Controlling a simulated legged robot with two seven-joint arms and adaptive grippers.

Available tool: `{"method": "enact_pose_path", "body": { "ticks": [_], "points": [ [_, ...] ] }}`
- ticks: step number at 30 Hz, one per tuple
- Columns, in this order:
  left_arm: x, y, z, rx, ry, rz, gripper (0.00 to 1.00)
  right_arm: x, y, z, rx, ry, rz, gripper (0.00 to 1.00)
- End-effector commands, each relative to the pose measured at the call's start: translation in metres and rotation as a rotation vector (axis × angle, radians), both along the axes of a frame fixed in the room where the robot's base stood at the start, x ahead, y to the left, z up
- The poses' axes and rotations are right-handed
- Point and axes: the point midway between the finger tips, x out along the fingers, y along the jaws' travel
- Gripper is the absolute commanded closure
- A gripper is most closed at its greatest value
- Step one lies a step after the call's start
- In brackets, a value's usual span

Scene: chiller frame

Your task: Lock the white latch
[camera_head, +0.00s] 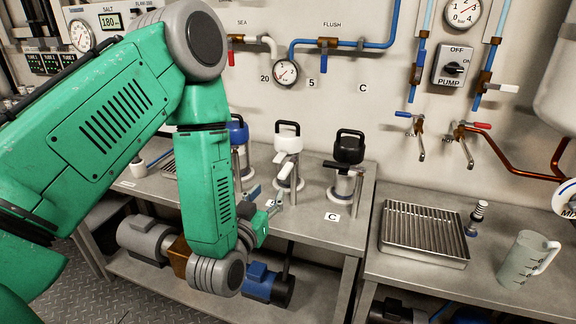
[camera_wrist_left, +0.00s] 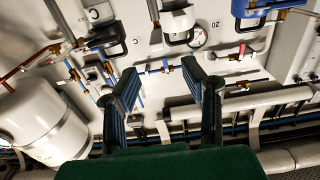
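The white-topped canister (camera_head: 287,138) stands on the steel bench between a blue-topped and a black-topped one, with a black handle on its lid. A white latch lever (camera_head: 284,170) sticks out at its side, pointing down. In the left wrist view the white canister (camera_wrist_left: 177,22) appears upside down at the top. My left gripper (camera_head: 267,198) is just in front and to the left of this canister, low by its base. In the wrist view its two fingers (camera_wrist_left: 162,75) are spread apart with nothing between them. My right gripper is out of view.
The black-topped canister (camera_head: 348,148) stands close on the right, the blue-topped one (camera_head: 238,130) on the left, partly behind my arm. A drain grate (camera_head: 425,230) and a clear jug (camera_head: 525,260) are on the right bench. Pipes and gauges line the wall.

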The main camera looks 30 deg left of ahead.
Motion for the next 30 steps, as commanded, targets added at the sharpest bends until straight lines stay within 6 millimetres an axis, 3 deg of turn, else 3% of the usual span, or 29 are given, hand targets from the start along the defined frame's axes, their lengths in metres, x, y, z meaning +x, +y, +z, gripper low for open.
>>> {"method": "enact_pose_path", "body": {
  "ticks": [9, 15, 21, 29, 30],
  "points": [
    [0.068, 0.014, 0.002, 0.003, -0.003, 0.001, 0.62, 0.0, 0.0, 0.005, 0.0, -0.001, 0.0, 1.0],
    [0.096, 0.022, 0.001, 0.0, -0.001, -0.001, 0.62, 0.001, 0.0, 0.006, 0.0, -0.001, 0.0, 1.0],
    [0.108, 0.025, 0.0, 0.001, 0.001, -0.001, 0.62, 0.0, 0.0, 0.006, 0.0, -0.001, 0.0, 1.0],
    [0.108, 0.025, 0.0, 0.001, 0.002, -0.001, 0.62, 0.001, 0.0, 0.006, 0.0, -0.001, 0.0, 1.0],
    [0.108, 0.025, 0.0, 0.001, 0.002, -0.001, 0.76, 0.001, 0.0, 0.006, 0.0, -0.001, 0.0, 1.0]
  ]
}}
